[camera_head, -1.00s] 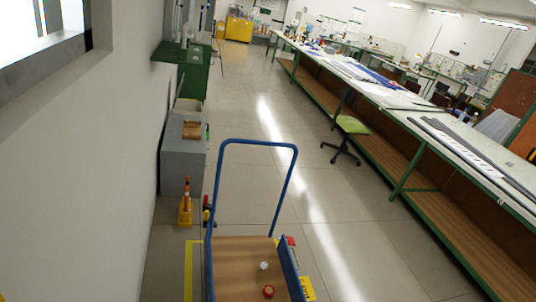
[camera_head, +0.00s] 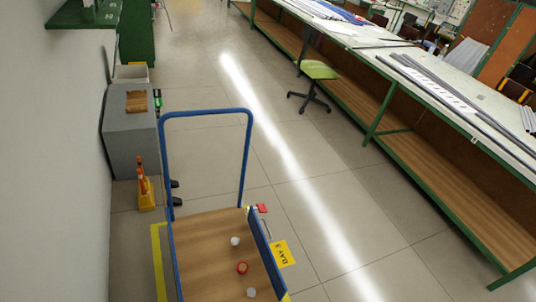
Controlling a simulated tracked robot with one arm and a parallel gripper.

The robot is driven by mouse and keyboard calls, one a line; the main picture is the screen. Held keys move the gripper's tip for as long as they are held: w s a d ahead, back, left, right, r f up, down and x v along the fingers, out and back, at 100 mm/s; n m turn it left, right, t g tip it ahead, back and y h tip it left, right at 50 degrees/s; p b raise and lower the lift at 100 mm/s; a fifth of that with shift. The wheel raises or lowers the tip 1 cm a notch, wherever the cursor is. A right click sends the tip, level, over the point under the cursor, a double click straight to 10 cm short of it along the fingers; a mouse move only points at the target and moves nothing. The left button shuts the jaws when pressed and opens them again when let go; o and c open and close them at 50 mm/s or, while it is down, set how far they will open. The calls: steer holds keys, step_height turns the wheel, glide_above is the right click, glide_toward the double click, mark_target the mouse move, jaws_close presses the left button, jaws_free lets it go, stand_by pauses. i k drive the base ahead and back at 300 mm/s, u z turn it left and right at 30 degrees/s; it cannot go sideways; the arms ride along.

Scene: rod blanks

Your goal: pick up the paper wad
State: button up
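A small whitish lump (camera_head: 235,241) lies on the wooden deck of a blue-framed trolley (camera_head: 205,262). A second small whitish lump (camera_head: 251,292) lies nearer, at the bottom of the view. Either may be the paper wad; they are too small to tell apart. A red ring-like item (camera_head: 242,267) lies between them. My gripper is not in the view.
The trolley's blue handle (camera_head: 205,113) stands at its far end. A grey cabinet (camera_head: 128,130) and an orange-yellow object (camera_head: 146,192) stand at the left wall. A yellow sign (camera_head: 282,252) is right of the trolley. Open floor lies before a long bench (camera_head: 440,105).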

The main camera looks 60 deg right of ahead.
mark_target(234, 240)
steer(key=z, duration=0.95)
steer(key=i, duration=1.05)
